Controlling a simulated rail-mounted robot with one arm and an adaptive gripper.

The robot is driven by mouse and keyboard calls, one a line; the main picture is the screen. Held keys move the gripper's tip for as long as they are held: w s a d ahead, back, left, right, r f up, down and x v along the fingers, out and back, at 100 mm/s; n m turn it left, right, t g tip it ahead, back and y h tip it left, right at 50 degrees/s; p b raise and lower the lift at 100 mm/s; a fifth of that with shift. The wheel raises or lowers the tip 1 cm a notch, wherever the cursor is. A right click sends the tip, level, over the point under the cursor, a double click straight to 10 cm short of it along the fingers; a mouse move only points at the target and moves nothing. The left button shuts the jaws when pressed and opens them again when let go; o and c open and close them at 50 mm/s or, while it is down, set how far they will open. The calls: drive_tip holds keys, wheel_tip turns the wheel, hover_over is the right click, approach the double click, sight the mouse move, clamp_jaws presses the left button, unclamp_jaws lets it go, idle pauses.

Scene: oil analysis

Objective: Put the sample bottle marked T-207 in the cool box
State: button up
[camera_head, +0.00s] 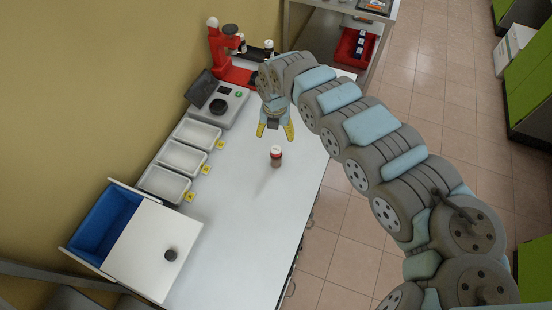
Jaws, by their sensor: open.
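A small brown bottle (276,157) with a pale band stands upright on the white bench; any marking on it is too small to read. My gripper (275,132) has its two yellow fingertips apart and holds nothing. It is just beyond the bottle in the picture; I cannot tell its height above the bench. The cool box (118,275) is at the lower left of the bench. Its white lid (150,240) with a dark knob leaves part of the blue inside (103,225) uncovered. No contents show in the uncovered part.
Three white trays (164,184) with yellow tags line the left side of the bench. A grey device with a black round part (218,106) and a red apparatus (230,70) stand behind them. A red bin (354,48) sits on a rack beyond. The bench (240,230) between bottle and box is clear.

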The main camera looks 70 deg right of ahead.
drive_tip(key=b, duration=0.3)
hover_over(275, 150)
drive_tip(key=shift+a+f, duration=0.1)
drive_tip(key=shift+f, duration=5.6)
drive_tip(key=shift+s+d+f, duration=0.1)
drive_tip(key=shift+d+f, duration=0.1)
drive_tip(key=shift+f, duration=1.45)
drive_tip(key=c, duration=1.4)
